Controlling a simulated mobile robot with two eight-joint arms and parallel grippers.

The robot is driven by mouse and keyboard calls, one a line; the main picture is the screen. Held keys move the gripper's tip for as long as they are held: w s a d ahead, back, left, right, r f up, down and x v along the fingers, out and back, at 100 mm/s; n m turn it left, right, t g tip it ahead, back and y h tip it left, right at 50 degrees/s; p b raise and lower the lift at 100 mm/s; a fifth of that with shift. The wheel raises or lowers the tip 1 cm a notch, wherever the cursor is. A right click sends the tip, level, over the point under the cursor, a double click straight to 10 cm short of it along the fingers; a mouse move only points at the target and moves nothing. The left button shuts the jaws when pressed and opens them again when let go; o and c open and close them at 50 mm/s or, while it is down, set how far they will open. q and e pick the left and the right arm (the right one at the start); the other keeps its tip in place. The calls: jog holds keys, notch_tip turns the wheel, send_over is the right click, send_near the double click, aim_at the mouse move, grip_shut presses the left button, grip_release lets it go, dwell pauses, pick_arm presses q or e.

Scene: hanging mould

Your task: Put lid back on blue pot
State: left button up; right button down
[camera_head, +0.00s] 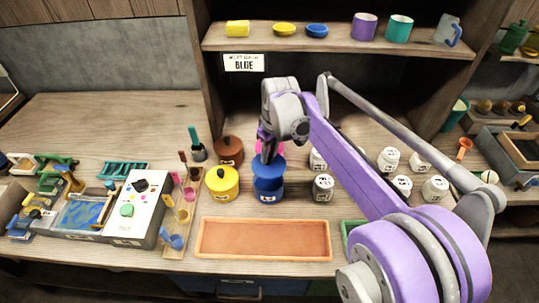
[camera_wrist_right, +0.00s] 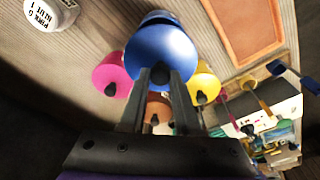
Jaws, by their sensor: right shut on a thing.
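My right gripper (camera_head: 268,151) points down above the blue pot (camera_head: 268,189). In the right wrist view its two fingers (camera_wrist_right: 160,75) are closed on the dark knob of the blue lid (camera_wrist_right: 162,45). In the head view the blue lid (camera_head: 267,165) is just over the pot's opening and looks slightly raised and tilted. I cannot tell whether its edge touches the rim. In the wrist view the lid hides most of the blue pot (camera_wrist_right: 155,17). My left gripper is not in view.
White jars (camera_head: 323,187) stand to the right. An orange tray (camera_head: 263,239) lies in front. A shelf (camera_head: 338,41) overhangs behind.

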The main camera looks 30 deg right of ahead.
aim_at(269, 164)
jog(key=shift+w, duration=0.1)
jog(key=shift+a+f+b, duration=0.1)
jog(key=shift+f+b, duration=0.65)
jog(key=shift+f, duration=0.35)
jog(key=shift+f+b, duration=1.25)
jog(key=shift+f, duration=0.85)
jog(key=shift+r, duration=0.1)
jog(key=shift+f, duration=0.2)
dwell(0.3)
jog(key=shift+c, duration=0.4)
grip_release()
